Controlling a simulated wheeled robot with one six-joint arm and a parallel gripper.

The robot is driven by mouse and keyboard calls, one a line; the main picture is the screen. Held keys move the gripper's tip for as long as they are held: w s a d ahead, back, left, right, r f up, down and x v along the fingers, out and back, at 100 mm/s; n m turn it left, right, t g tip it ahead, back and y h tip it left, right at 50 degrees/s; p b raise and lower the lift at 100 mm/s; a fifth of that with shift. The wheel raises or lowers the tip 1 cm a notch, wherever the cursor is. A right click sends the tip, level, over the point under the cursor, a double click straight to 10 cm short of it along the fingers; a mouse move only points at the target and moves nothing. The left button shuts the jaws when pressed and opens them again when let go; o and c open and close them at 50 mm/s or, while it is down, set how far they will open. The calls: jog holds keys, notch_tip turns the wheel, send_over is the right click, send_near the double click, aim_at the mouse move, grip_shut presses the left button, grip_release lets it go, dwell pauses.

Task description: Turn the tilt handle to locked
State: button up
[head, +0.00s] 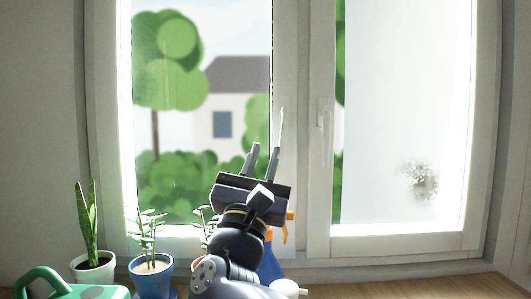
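A white window handle (321,120) sits on the left edge of the right window sash, roughly upright. A thin pale upright piece (282,124) shows just above the right finger of my gripper, against the middle of the window frame; I cannot tell whether it is a second handle behind the gripper. My gripper (264,160) points up in front of the left sash. Its two dark fingers stand apart with nothing clearly between them. It looks apart from the handle on the right sash, and its depth to the window is hard to judge.
The right pane (405,90) is hazy, with a dark smudge (422,182). A snake plant (88,215) and other potted plants (150,245) stand on the sill at left. A green watering can (75,288) is at lower left. A blue and orange bottle (271,262) stands partly behind my arm.

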aim_at(283, 138)
jog(key=r+m+g+p, duration=0.1)
jog(key=m+p, duration=0.1)
jog(key=p, duration=0.1)
jog(key=w+a+r+m+g+h+p, duration=0.1)
jog(key=m+p, duration=0.1)
jog(key=m, duration=0.1)
jog(key=w+a+r+m+g+p, duration=0.1)
jog(key=m+p, duration=0.2)
jog(key=shift+a+r+g+h+p, duration=0.15)
jog(key=shift+r+g+h+p, duration=0.05)
jog(key=shift+g+h+p, duration=0.2)
grip_shut()
jog(key=s+a+f+m+g+p, duration=0.1)
jog(key=s+a+m+g+p, duration=0.1)
jog(key=a+m+g+p, duration=0.75)
jog(key=w+d+f+m+t+p, duration=0.1)
jog(key=w+d+m+t+p, duration=0.1)
jog(key=w+d+p, duration=0.6)
jog(key=shift+w+d+f+t+y, duration=0.3)
jog(key=shift+w+d, duration=0.4)
jog(key=shift+d, duration=1.6)
